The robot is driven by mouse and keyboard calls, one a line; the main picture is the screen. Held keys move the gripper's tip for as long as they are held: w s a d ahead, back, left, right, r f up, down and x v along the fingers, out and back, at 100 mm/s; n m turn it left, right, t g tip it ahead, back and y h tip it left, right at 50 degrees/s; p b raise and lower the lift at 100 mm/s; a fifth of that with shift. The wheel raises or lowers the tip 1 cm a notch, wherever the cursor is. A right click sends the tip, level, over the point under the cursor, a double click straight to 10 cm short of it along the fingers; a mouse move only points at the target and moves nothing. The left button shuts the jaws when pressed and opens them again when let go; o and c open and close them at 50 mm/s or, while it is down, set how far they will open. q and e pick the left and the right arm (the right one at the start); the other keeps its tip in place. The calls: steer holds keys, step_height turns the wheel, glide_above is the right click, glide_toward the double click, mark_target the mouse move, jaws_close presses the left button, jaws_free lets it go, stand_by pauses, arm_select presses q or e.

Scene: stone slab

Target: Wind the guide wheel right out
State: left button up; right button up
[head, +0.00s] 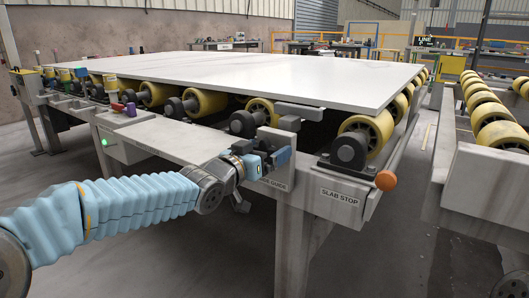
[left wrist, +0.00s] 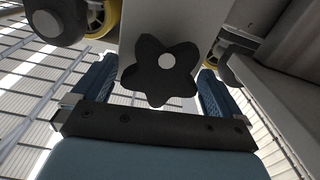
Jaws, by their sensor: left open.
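The guide wheel is a black, lobed hand knob with a pale round centre (left wrist: 162,62), facing the left wrist camera on a grey upright block. In the head view the side guide bracket (head: 287,123) stands at the slab's near edge, above a partly covered guide label. My left gripper (head: 268,160) is at this bracket and hides much of the knob there. In the left wrist view my left gripper (left wrist: 157,82) is open, with one blue finger on each side of the knob. Gaps show between fingers and lobes. My right gripper is not in view.
A large pale slab (head: 270,78) lies on yellow rollers (head: 366,132) over the grey frame. An orange knob (head: 386,180) sits by the slab stop label (head: 339,196). Small coloured items stand at the frame's left end. Another roller table (head: 487,165) is at right.

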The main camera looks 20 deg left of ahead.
arm_select(q)
steer(key=shift+c, duration=0.5)
steer(key=c, duration=0.8)
steer(key=shift+c, duration=0.2)
